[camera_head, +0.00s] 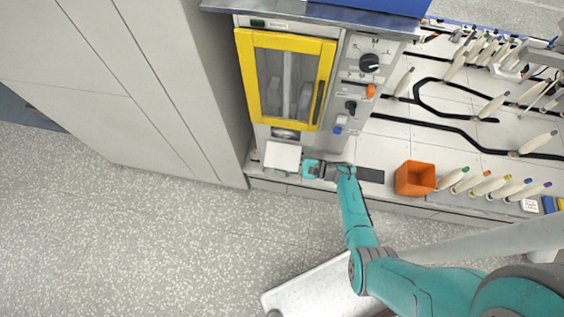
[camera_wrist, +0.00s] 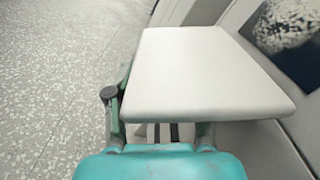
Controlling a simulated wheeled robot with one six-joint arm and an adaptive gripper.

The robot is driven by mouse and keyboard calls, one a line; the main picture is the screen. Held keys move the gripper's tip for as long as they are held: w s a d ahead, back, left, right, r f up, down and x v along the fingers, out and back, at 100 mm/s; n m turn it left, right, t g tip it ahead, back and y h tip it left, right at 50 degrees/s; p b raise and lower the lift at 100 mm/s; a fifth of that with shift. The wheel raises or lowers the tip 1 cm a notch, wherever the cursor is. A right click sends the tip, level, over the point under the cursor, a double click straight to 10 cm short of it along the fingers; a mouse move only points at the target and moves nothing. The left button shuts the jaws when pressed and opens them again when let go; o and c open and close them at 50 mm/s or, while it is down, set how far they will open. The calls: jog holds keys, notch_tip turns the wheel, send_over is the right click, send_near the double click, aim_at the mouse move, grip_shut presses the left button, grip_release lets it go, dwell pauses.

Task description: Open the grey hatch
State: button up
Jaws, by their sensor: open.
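The grey hatch (camera_head: 283,156) is a pale flat panel low on the machine's front, below the yellow-framed door. It juts out from the front, with a dark opening (camera_head: 285,134) showing just above it. In the wrist view the hatch (camera_wrist: 205,75) fills the middle as a broad plate. My gripper (camera_head: 309,169) is open at the hatch's right edge in the head view. In the wrist view one finger (camera_wrist: 110,105) shows at the plate's left; the plate hides much of the jaws. I cannot tell whether they touch it.
The yellow-framed door (camera_head: 328,85) is shut, with a dark handle. Knobs and an orange switch (camera_head: 371,91) are on the panel to its right. Tall grey cabinets (camera_head: 150,90) stand left; open floor lies in front.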

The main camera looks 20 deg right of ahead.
jog(key=shift+a, duration=0.1)
grip_shut()
jog(key=shift+s+a+r+m, duration=0.25)
jog(key=shift+r+m, duration=0.1)
jog(key=shift+m, duration=0.35)
jog(key=shift+s+a+r+m, duration=0.15)
jog(key=shift+s+r+m, duration=0.15)
jog(key=shift+m, duration=0.4)
grip_release()
jog(key=shift+w, duration=0.1)
jog(key=shift+d+r, duration=0.1)
jog(key=v, duration=1.2)
